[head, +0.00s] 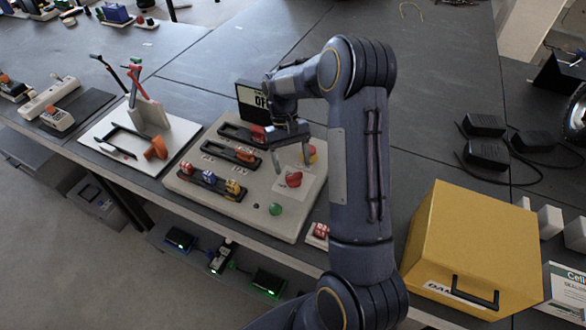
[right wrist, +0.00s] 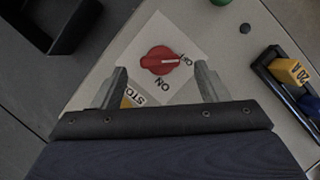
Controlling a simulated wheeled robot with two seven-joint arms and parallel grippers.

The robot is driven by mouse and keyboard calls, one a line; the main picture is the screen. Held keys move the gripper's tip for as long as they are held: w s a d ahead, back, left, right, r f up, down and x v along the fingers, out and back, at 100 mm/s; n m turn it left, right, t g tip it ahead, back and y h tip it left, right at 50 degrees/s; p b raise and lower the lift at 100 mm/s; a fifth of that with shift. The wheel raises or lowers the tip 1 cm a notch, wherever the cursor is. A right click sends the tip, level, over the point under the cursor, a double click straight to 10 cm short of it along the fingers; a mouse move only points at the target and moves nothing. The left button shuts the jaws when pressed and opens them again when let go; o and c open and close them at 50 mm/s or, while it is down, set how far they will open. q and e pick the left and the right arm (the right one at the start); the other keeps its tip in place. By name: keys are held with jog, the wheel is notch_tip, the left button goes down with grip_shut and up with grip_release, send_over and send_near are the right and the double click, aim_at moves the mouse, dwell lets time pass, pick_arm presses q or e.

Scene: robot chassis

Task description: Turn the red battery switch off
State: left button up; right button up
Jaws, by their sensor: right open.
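The red battery switch (head: 293,179) is a round red knob on a pale plate at the right part of the light grey control panel (head: 247,203). In the right wrist view the red knob (right wrist: 158,61) shows a pale line toward the picture's right, where small lettering sits; "ON" is printed below it. My right gripper (head: 291,160) hangs over the panel close to the knob. In the right wrist view its two fingers (right wrist: 161,80) are apart with nothing between them, and the knob appears just past their tips. My left gripper is not seen.
A red-and-yellow stop button (head: 313,154) is close behind the gripper, partly hidden. A green button (head: 275,209), a row of coloured fuses (head: 210,179) and two black slotted parts share the panel. A black "OFF" sign (head: 250,99) stands behind. A yellow box (head: 480,240) is at right.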

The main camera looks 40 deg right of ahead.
jog(key=v, duration=0.4)
jog(key=shift+w+r, duration=0.15)
jog(key=shift+r, duration=0.2)
jog(key=s+a+r+n+t+y, duration=0.1)
jog(key=s+a+r+t, duration=0.4)
jog(key=s+a+r, duration=0.45)
jog(key=s+a+t+y, duration=0.1)
jog(key=s+a+t, duration=0.3)
jog(key=s, duration=0.8)
jog(key=shift+s+a+n+t+y, duration=0.3)
jog(key=shift+s+a+n+t, duration=0.1)
jog(key=shift+a, duration=0.75)
